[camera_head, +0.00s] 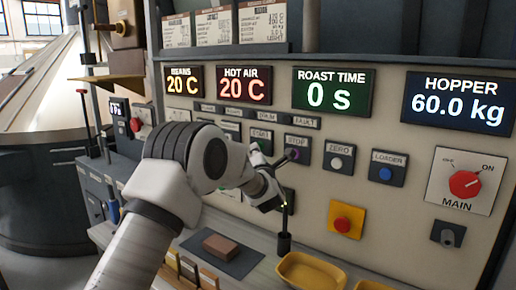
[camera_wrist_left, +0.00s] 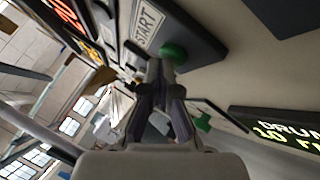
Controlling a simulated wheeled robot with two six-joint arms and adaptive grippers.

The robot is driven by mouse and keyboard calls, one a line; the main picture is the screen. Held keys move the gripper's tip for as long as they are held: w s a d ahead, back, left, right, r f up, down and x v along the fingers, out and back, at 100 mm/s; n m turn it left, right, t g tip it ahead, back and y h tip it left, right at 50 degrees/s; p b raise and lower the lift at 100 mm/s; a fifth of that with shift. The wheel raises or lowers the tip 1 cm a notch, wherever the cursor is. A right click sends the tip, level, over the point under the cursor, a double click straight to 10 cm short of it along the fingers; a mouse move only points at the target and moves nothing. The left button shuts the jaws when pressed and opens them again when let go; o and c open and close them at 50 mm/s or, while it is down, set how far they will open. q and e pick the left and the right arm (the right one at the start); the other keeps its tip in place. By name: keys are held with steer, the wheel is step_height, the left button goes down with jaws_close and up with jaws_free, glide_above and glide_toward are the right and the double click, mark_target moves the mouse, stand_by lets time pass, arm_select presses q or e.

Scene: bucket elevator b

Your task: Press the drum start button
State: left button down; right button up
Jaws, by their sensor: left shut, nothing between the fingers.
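In the left wrist view, a green round button (camera_wrist_left: 173,52) sits on a dark plate beside the START label (camera_wrist_left: 146,23). My left gripper (camera_wrist_left: 160,72) is shut and empty, its fingertips close to the green button; I cannot tell whether they touch it. My right gripper is not in view.
Yellow trays (camera_head: 310,272) and a brown block (camera_head: 220,246) lie on the counter below. A dark upright post (camera_head: 284,243) stands there.

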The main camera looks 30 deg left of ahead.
arm_select(q)
steer(key=shift+s+b, duration=0.8)
steer(key=s+b, duration=0.2)
steer(key=s, duration=0.1)
steer(key=s+b, duration=0.1)
steer(key=s, duration=0.1)
steer(key=shift+a+b, duration=0.25)
steer(key=shift+b, duration=0.1)
stand_by(0.5)
